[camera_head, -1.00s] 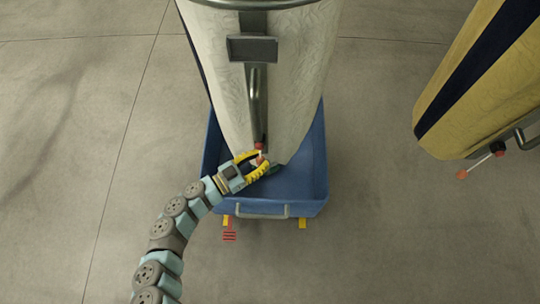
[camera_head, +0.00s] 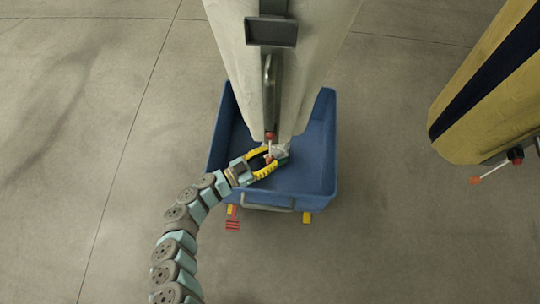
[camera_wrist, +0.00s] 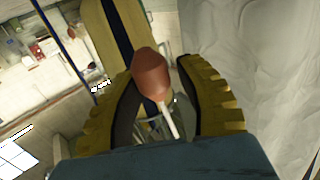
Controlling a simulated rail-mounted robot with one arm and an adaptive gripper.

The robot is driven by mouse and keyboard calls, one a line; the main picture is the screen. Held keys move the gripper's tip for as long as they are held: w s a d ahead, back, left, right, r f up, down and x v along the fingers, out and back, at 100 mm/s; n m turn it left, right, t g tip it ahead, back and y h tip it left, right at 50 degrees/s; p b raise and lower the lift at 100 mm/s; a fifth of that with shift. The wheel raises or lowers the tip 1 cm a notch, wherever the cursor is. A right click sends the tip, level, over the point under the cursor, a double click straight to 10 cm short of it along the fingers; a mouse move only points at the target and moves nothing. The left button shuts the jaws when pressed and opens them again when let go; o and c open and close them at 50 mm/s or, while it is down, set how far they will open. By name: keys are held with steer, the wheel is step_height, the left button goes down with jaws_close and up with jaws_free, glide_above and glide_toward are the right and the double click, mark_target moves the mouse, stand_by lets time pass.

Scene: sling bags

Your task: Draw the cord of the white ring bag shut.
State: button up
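I cannot make out the cord itself.
The blue bin (camera_head: 328,140) stands on the floor below the bag. A yellow bag with a dark stripe (camera_head: 480,125) hangs at the right, with its own rod and orange knob (camera_head: 474,180). Open floor lies left and in front.

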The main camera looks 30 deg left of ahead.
steer(key=shift+o, duration=0.6)
steer(key=shift+f, duration=0.35)
steer(key=shift+s+d, duration=0.25)
steer(key=shift+s, duration=0.05)
steer(key=shift+w+a+r, duration=0.15)
steer(key=v, duration=1.2)
steer(key=shift+f, duration=0.2)
